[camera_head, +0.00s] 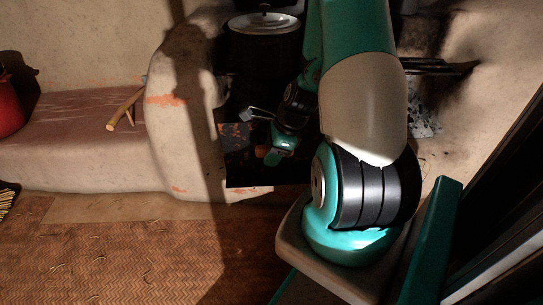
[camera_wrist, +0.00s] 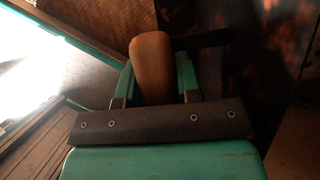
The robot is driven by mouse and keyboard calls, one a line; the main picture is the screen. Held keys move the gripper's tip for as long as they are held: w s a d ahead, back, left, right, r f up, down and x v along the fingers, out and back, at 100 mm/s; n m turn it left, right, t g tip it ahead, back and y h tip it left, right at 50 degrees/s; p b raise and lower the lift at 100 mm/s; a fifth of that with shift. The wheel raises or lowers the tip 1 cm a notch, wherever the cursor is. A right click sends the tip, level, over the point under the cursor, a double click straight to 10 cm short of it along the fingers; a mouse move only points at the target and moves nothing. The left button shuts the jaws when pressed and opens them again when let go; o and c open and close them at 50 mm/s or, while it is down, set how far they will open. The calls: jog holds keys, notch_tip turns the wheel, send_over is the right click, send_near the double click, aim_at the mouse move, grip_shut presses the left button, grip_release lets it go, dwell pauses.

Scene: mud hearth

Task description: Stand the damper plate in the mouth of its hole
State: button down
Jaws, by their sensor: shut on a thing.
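The damper plate (camera_head: 238,142) is a dark sheet with rusty orange patches. In the head view it is in front of the clay hearth's lower opening, with its lower edge near the floor. In the wrist view the plate (camera_wrist: 245,75) stands along the right side, joined by a dark bar to a brown wooden handle (camera_wrist: 152,62). My gripper (camera_head: 268,152) is shut on this handle, with a finger on either side in the wrist view (camera_wrist: 156,82). The mouth of the hole is hidden behind the plate and arm. I cannot tell whether the plate touches the hearth.
The clay hearth (camera_head: 180,100) carries a black pot (camera_head: 262,42) with a metal lid. Wooden sticks (camera_head: 126,107) lie on the ledge at left, near a red vessel (camera_head: 10,108). A woven mat (camera_head: 130,250) covers the floor; its visible middle is mostly clear.

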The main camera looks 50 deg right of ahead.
jog(key=w+d+f+b, duration=0.1)
jog(key=w+d+f, duration=0.2)
jog(key=w+d, duration=0.8)
jog(key=shift+w+d+f, duration=0.15)
jog(key=shift+w+d, duration=0.1)
jog(key=shift+d, duration=0.9)
dwell(0.4)
jog(key=c, duration=0.7)
grip_release()
jog(key=shift+c, duration=0.2)
jog(key=p+v, duration=0.8)
jog(key=v, duration=0.9)
jog(key=shift+d, duration=0.15)
